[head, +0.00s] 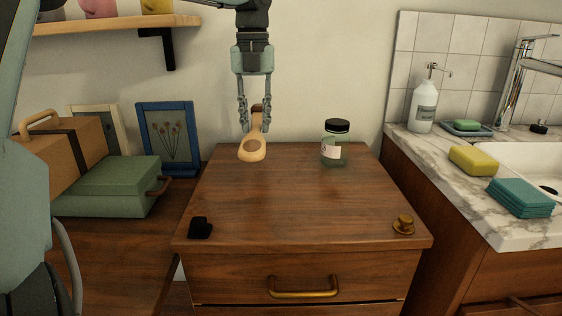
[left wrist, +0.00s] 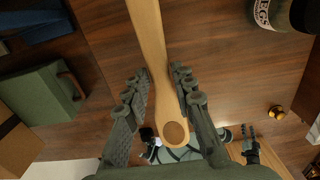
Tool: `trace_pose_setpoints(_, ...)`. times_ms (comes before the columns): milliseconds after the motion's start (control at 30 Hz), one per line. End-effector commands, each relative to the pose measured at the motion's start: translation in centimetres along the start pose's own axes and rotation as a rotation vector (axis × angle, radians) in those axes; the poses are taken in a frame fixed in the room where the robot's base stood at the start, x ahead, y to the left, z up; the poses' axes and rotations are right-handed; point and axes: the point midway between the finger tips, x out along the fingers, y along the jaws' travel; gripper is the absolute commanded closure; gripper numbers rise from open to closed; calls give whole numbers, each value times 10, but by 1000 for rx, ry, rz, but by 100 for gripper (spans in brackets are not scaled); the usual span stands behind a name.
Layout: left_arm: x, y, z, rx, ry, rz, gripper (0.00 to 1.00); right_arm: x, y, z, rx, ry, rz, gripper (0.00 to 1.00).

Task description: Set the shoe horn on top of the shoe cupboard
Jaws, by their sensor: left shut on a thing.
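The shoe horn (head: 253,145) is a long light-wood piece with a darker round spot near one end. My left gripper (head: 244,118) points down over the back left of the shoe cupboard (head: 290,200) and is shut on the shoe horn. In the left wrist view the shoe horn (left wrist: 152,45) runs lengthwise between the two fingers (left wrist: 160,105), its rounded end towards me. I cannot tell whether it touches the brown wooden top. My right gripper seems to show small and dark at the lower right there (left wrist: 249,142); its jaws are unclear.
A dark-lidded jar (head: 335,145) stands at the back right of the cupboard top. A black item (head: 200,228) and a brass knob-like piece (head: 404,224) sit at the front corners. The middle is clear. A green box (head: 105,187) is left, a marble washstand (head: 440,165) right.

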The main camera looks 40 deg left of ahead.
Motion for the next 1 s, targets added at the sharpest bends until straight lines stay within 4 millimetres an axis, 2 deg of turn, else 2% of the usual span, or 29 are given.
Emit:
trace_pose_setpoints(200,37,1,0,0,4,1,100,-3,1,0,0,1,2,60)
trace_pose_setpoints(367,52,0,0,0,3,1,100,-4,1,0,0,1,3,60)
trace_pose_setpoints(600,89,1,0,-1,3,1,100,-5,1,0,0,1,3,60)
trace_pose_setpoints(967,94,0,0,-1,0,0,100,-3,1,1,0,1,3,60)
trace_pose_setpoints(1000,94,0,0,-1,0,1,71,-5,1,0,0,2,3,60)
